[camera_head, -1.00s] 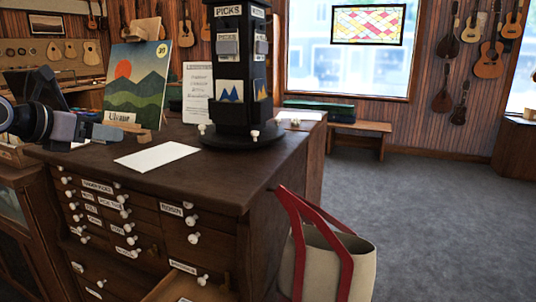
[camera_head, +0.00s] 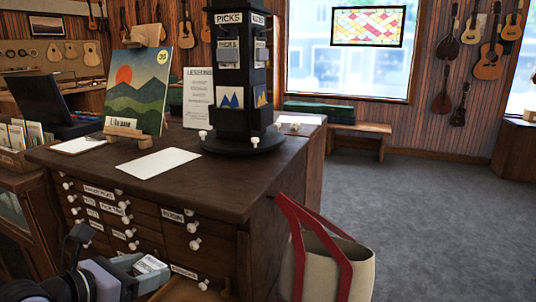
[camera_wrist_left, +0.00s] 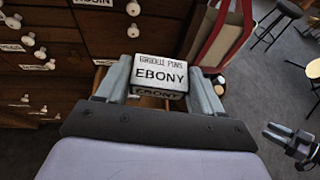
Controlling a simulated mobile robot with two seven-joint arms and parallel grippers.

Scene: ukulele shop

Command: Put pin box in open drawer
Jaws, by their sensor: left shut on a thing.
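The pin box (camera_wrist_left: 160,75) is a small white box with black lettering, "EBONY", in the wrist view. My left gripper (camera_wrist_left: 162,82) is shut on it, with one finger on each side. In the head view the left gripper (camera_head: 140,272) holds the box (camera_head: 150,264) low in front of the cabinet. The open drawer (camera_head: 182,290) shows as pale wood at the bottom edge, to the right of the box and partly cut off. In the wrist view a bit of wood shows behind and under the box. My right gripper (camera_wrist_left: 279,133) shows small at the right edge, its fingers apart.
The dark wooden cabinet (camera_head: 230,195) has several shut drawers with white knobs. A picks stand (camera_head: 238,85), a paper (camera_head: 158,163) and a painting (camera_head: 138,90) are on its top. A tote bag (camera_head: 325,262) with red handles stands close on the right.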

